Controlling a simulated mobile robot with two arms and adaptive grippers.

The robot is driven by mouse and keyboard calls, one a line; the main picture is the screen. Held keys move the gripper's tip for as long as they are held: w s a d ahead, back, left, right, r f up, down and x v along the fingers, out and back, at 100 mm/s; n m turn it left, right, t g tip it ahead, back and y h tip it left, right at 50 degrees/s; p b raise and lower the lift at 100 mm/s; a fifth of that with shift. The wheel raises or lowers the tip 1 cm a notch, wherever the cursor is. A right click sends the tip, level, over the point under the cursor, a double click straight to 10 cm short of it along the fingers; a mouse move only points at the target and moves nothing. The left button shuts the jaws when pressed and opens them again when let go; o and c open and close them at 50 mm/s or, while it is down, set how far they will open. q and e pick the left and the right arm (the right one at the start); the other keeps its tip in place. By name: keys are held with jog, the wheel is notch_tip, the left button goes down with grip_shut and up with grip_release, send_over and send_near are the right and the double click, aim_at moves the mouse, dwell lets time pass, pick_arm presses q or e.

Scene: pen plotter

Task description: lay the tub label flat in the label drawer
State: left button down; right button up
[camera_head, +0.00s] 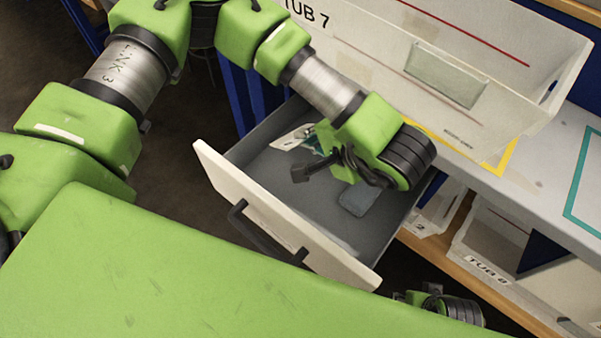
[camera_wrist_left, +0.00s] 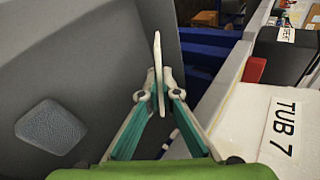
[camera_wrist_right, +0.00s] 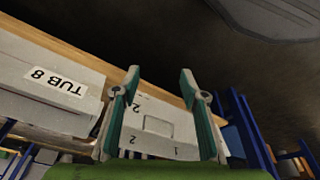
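The tub label (camera_wrist_left: 157,60) is a thin white card, seen nearly edge-on between the fingertips of my left gripper (camera_wrist_left: 158,88) in the left wrist view. My left gripper is shut on it. In the head view the label (camera_head: 288,139) shows as a white piece at the far left inside the drawer area, beside the teal fingers; whether it touches the drawer floor I cannot tell. The label drawer (camera_head: 285,225) is pulled open, grey inside with a pale front and dark handle. My right gripper (camera_wrist_right: 160,85) is open and empty, below the worktop.
A blue-grey pad (camera_head: 357,200) lies on the drawer floor, also in the left wrist view (camera_wrist_left: 50,127). The white tub marked TUB 7 (camera_head: 390,95) stands on the worktop just behind the drawer. A tub marked TUB 8 (camera_wrist_right: 40,75) sits on the lower shelf.

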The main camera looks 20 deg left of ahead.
jog(key=w+b+v, duration=0.1)
jog(key=b+v, duration=0.1)
jog(key=v, duration=0.7)
pick_arm(q)
notch_tip(320, 180, down, 7)
jog(key=shift+f+b, duration=0.1)
jog(key=shift+b, duration=1)
notch_tip(320, 180, down, 2)
jog(key=shift+f+b, duration=0.1)
jog(key=shift+b, duration=0.95)
pick_arm(e)
jog(key=w+a+r+t, duration=0.1)
jog(key=w+t, duration=0.2)
jog(key=w, duration=0.3)
jog(key=w+a+r+t+y, duration=0.1)
jog(key=w+a+r+t, duration=0.1)
jog(key=w, duration=0.4)
jog(key=shift+a+r+t+y, duration=0.2)
jog(key=shift+a+t+y, duration=0.1)
jog(key=shift+t, duration=0.5)
pick_arm(q)
jog(key=c, duration=2.4)
grip_release()
jog(key=shift+c, duration=0.2)
pick_arm(e)
jog(key=shift+s, duration=0.1)
